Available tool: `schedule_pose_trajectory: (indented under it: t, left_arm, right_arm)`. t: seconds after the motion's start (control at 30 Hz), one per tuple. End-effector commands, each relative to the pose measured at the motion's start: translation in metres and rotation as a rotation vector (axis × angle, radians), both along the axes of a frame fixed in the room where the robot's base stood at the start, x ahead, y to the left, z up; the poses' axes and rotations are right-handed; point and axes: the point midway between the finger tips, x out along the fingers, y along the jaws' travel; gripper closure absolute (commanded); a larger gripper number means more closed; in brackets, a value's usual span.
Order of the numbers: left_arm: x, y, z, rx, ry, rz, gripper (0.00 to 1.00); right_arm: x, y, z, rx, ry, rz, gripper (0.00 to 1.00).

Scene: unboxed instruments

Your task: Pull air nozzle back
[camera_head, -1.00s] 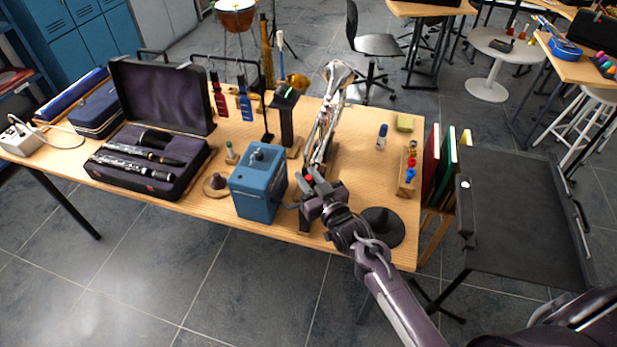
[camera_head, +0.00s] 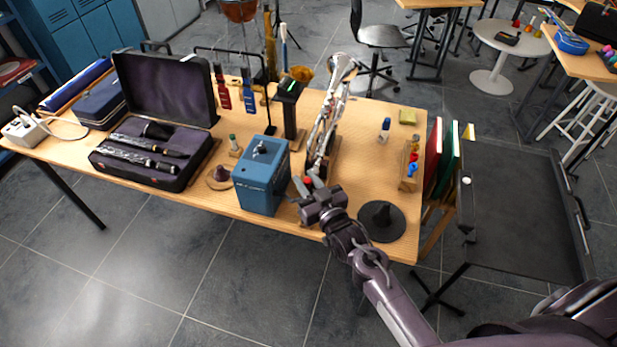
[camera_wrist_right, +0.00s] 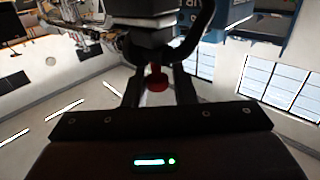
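A small red-tipped part (camera_head: 308,181), which may be the air nozzle, sits at the table's front edge, just right of the blue box (camera_head: 261,178). In the right wrist view a red knob (camera_wrist_right: 156,80) lies between the two fingers, with a visible gap on each side. My right gripper (camera_head: 309,184) is open, one finger to either side of the red part. Whether a finger touches it is hard to tell. A dark hose-like loop and a dark block show beyond the knob in the wrist view. My left gripper is not in view.
A silver wind instrument (camera_head: 327,120) stands just behind the gripper. An open clarinet case (camera_head: 150,165) fills the table's left part. A black stand (camera_head: 520,210) is off the right end.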

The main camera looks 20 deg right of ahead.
Motion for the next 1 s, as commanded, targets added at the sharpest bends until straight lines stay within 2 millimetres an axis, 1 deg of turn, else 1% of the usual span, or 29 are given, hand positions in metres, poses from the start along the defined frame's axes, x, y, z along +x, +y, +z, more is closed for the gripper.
schedule_pose_trajectory:
  t: [0.03, 0.1, 0.33, 0.43, 0.57, 0.8, 0.9, 1.0]
  left_arm:
    - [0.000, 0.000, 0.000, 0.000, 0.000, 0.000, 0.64]
    - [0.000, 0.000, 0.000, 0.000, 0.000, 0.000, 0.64]
    - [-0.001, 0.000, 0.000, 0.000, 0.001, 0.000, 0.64]
    - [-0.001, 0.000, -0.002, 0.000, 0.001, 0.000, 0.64]
    - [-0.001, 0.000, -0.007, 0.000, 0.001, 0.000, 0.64]
    - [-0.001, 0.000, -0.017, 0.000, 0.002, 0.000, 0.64]
    - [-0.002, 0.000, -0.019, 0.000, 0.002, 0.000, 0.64]
    - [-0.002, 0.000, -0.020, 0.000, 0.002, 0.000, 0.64]
  right_arm:
    - [-0.001, 0.001, -0.001, 0.000, 0.003, 0.002, 0.69]
    - [0.000, 0.000, -0.001, 0.001, 0.002, 0.001, 0.63]
    - [0.000, 0.000, -0.001, 0.000, 0.001, -0.001, 0.63]
    - [-0.005, -0.002, -0.002, 0.000, 0.002, -0.002, 0.63]
    - [-0.022, -0.005, -0.004, -0.002, 0.004, -0.001, 0.63]
    - [-0.061, -0.011, -0.003, -0.001, 0.004, -0.001, 0.63]
    - [-0.071, -0.013, -0.002, 0.000, 0.002, -0.001, 0.63]
    - [-0.076, -0.014, -0.001, 0.000, 0.001, 0.000, 0.63]
